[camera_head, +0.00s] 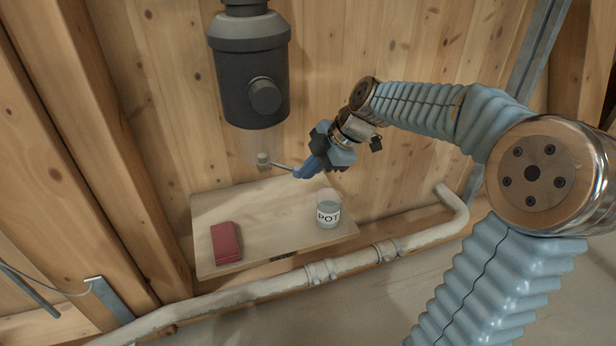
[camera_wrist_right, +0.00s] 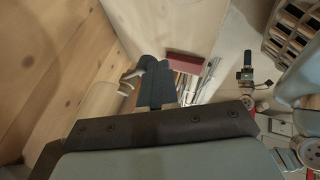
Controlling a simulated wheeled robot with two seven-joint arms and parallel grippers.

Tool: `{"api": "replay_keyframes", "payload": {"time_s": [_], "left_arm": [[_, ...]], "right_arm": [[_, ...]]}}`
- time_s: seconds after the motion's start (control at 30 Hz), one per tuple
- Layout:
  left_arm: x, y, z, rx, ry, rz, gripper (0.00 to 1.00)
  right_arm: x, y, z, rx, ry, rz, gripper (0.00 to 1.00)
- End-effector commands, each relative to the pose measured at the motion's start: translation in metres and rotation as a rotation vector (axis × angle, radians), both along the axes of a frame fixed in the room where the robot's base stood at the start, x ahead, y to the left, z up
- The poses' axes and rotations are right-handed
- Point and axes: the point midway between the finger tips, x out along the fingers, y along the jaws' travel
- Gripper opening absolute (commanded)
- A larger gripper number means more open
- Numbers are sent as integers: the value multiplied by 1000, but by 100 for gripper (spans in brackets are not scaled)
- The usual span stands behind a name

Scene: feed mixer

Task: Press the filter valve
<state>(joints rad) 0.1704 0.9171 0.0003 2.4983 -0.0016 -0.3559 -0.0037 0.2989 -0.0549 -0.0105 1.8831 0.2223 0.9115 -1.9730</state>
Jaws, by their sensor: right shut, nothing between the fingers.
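A dark grey filter canister (camera_head: 250,75) with a round side knob (camera_head: 264,95) hangs on the wooden wall. Below it is a clear bowl, with a small pale valve (camera_head: 263,159) and a thin lever (camera_head: 280,166) pointing right. My right gripper (camera_head: 299,175) is shut and empty, its blue fingertips right at the lever's free end; I cannot tell whether they touch it. In the right wrist view, the shut dark fingers (camera_wrist_right: 157,82) are beside the pale valve part (camera_wrist_right: 136,72). My left gripper is not in view.
A pale pipe (camera_head: 350,265) runs along the shelf's front. The shelf's middle is clear.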

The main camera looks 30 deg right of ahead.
Motion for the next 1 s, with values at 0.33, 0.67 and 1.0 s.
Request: {"api": "replay_keyframes", "payload": {"time_s": [0.33,0.67,1.0], "left_arm": [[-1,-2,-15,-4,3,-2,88],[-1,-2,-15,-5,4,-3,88],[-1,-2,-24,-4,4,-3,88]], "right_arm": [[22,-24,-2,0,2,258,0],[26,-28,-1,0,1,309,0],[23,-16,-2,2,0,309,0]]}}
